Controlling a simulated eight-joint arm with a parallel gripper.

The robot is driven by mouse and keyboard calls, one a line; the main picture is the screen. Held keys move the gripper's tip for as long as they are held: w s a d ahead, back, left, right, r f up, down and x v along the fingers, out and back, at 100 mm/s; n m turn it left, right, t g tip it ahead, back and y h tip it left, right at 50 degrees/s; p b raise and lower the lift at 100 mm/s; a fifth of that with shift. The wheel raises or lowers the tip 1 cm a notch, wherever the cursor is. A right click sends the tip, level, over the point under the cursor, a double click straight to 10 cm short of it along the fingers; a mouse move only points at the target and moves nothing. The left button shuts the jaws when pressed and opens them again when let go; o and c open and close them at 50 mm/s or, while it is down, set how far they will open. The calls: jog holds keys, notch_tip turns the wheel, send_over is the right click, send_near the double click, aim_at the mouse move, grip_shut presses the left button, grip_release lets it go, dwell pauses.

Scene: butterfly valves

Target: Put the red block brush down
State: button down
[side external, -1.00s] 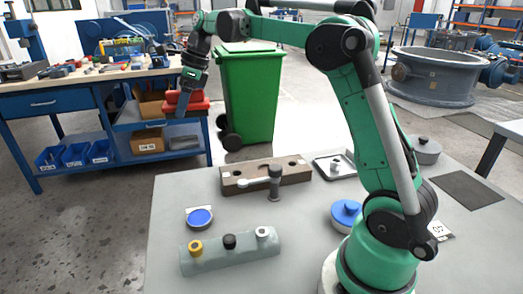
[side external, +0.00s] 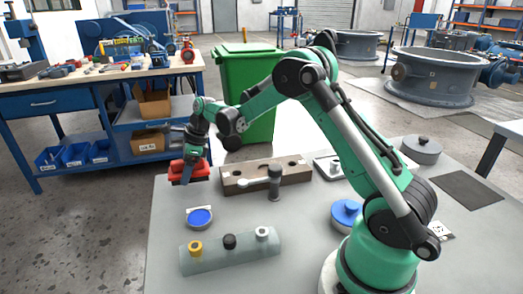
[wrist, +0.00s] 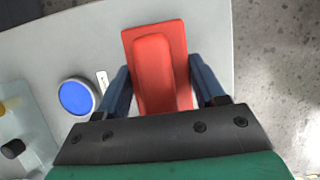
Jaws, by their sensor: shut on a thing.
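The red block brush (side external: 190,173) is held in my gripper (side external: 190,163) near the far left corner of the grey table (side external: 330,240). In the wrist view the brush (wrist: 158,65) lies between the two dark blue fingers (wrist: 160,85), which are shut on it. It has a flat red base and a raised red grip. Its underside is hidden, and I cannot tell whether it touches the table.
A round blue-topped disc (side external: 200,218) sits nearby on the table, also in the wrist view (wrist: 77,97). A brown block with holes (side external: 297,172) stands to the right. A grey-green holder with knobs (side external: 230,250) lies in front. A green bin (side external: 248,95) stands behind the table.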

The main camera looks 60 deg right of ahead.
jog(key=shift+f, duration=1.4)
jog(key=shift+c, duration=0.5)
grip_release()
jog(key=shift+f, duration=0.15)
